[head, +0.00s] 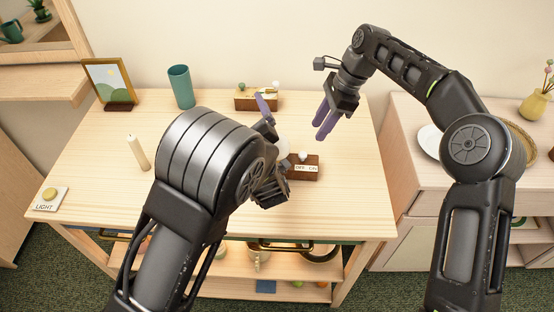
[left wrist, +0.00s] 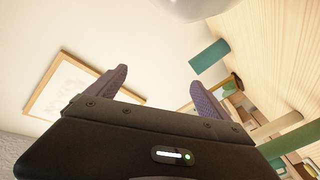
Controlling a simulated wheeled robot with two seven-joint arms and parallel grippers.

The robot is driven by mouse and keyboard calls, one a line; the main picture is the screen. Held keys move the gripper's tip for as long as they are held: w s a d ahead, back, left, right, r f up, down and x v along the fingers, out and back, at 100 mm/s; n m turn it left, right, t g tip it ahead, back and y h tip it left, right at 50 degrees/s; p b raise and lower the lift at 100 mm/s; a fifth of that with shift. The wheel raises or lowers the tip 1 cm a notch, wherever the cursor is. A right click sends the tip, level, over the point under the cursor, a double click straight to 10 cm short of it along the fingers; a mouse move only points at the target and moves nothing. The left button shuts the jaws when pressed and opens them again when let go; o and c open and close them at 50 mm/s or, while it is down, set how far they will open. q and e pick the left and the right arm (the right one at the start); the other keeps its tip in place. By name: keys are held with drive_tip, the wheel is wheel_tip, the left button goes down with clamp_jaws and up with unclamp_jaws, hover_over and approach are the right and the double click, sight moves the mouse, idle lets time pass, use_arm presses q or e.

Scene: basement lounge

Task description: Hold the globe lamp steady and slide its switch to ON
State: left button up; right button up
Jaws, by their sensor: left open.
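The globe lamp has a dark wooden base (head: 303,168) with OFF and ON labels on its front and a small pale knob above. Its pale globe (head: 284,146) is mostly hidden behind my left arm; a rounded part of the globe shows at the top of the left wrist view (left wrist: 195,8). My left gripper (head: 267,108) is open, its fingers apart and empty in the left wrist view (left wrist: 160,82), close to the globe. My right gripper (head: 320,130) hangs above the table, behind and right of the lamp, holding nothing visible; its fingers look close together.
On the wooden table (head: 90,180) stand a picture frame (head: 110,82), a teal cup (head: 181,86), a cream candle (head: 138,153), a LIGHT button (head: 49,198) and a wooden block with small items (head: 257,102). A sideboard with a plate (head: 430,140) is at right. The table's right part is clear.

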use_arm(q)
drive_tip(key=s+d+f+m+h, duration=0.1)
drive_tip(key=s+d+f+m, duration=0.1)
drive_tip(key=d+f+m, duration=0.1)
drive_tip(key=s+d+f+m+h, duration=0.2)
drive_tip(key=s+d+f+m, duration=0.1)
drive_tip(key=s+d+f+m+h, duration=0.1)
drive_tip(key=s+d+f+m, duration=0.1)
drive_tip(key=d+f+m, duration=0.1)
drive_tip(key=shift+s+d+f+t, duration=0.1)
drive_tip(key=shift+s+d+t, duration=0.05)
drive_tip(key=shift+s+t, duration=0.2)
drive_tip(key=shift+w, duration=0.15)
hover_over(291, 155)
drive_tip(key=a, duration=0.4)
drive_tip(key=shift+w+a, duration=0.15)
drive_tip(key=shift+w, duration=0.3)
drive_tip(key=shift+c, duration=0.2)
